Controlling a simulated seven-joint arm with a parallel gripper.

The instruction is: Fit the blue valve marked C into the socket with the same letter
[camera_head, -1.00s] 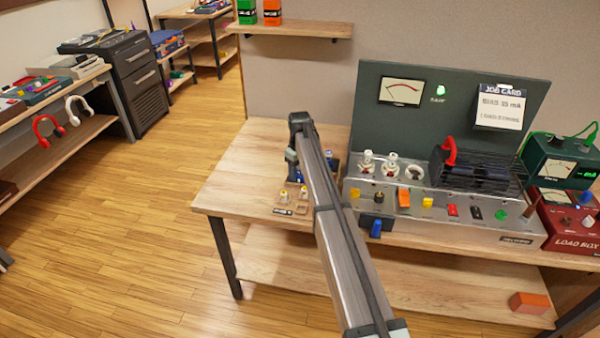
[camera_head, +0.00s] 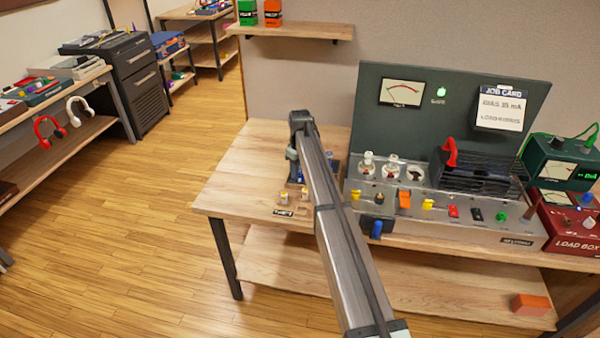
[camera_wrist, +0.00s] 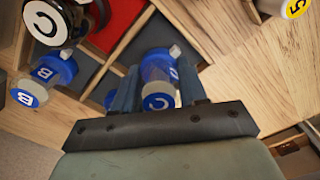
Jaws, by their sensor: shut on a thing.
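The blue valve marked C (camera_wrist: 157,75) shows in the wrist view, with its letter on its end facing the camera. My gripper (camera_wrist: 160,88) is shut on it, one finger on each side. It is over or in a grey compartment of a divided tray (camera_wrist: 103,65); I cannot tell whether it is clear of the tray. In the head view my forearm hides most of the gripper and the tray. A row of sockets is on the amplifier chassis (camera_head: 440,207): two hold pale valves, and the right one (camera_head: 415,173) looks empty. Their letters are unreadable.
A yellow-marked valve (camera_wrist: 292,8) is at the upper right. A black cage with a red handle (camera_head: 450,152) stands right of the sockets.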

